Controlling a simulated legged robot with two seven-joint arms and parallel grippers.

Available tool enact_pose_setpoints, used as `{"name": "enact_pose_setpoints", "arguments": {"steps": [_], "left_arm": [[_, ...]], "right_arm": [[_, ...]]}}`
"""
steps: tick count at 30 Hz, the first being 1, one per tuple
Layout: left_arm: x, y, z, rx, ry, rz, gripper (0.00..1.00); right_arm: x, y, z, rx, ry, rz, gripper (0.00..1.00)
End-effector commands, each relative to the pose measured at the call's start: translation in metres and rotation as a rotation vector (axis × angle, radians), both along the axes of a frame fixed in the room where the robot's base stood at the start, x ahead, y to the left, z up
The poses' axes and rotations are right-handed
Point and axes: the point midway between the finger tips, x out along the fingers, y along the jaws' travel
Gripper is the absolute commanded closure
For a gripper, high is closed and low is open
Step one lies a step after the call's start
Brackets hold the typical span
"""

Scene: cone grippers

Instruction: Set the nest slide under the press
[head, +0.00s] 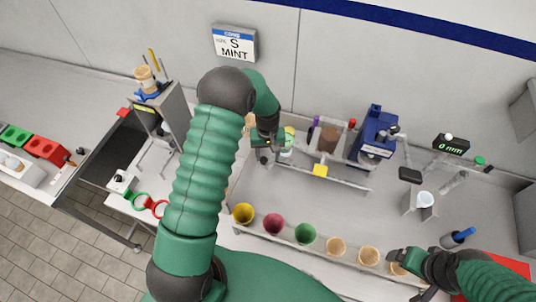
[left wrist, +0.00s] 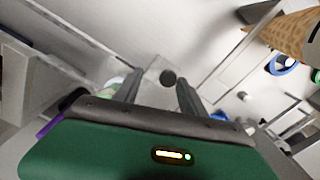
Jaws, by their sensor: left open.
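A blue press-like machine (head: 375,135) stands toward the back right of the bench.
A front rack holds a yellow cup (head: 243,214), a red cup (head: 274,223), a green cup (head: 305,234) and several cones (head: 369,256). A display reading 0 mm (head: 451,144) stands at right. A waffle cone (left wrist: 295,30) is close by in the left wrist view.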

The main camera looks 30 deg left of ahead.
Motion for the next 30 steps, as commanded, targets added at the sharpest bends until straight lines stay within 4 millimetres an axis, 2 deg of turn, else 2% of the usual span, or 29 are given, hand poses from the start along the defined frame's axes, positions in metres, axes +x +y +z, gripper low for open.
{"name": "enact_pose_setpoints", "arguments": {"steps": [6,13,24,30], "left_arm": [[-0.002,0.004,-0.022,-0.002,0.002,0.001,0.51],[-0.001,0.002,-0.023,0.0,0.004,0.001,0.53],[-0.002,-0.001,-0.018,0.003,-0.001,0.0,1.0],[-0.002,0.0,-0.018,0.0,0.002,0.0,1.0]], "right_arm": [[0.0,0.0,0.005,0.0,0.0,0.001,0.14],[0.0,0.0,0.004,0.0,0.0,0.001,0.14],[0.0,0.0,0.005,0.0,0.0,0.001,0.14],[0.0,0.0,0.005,0.0,0.0,0.001,0.14]]}}
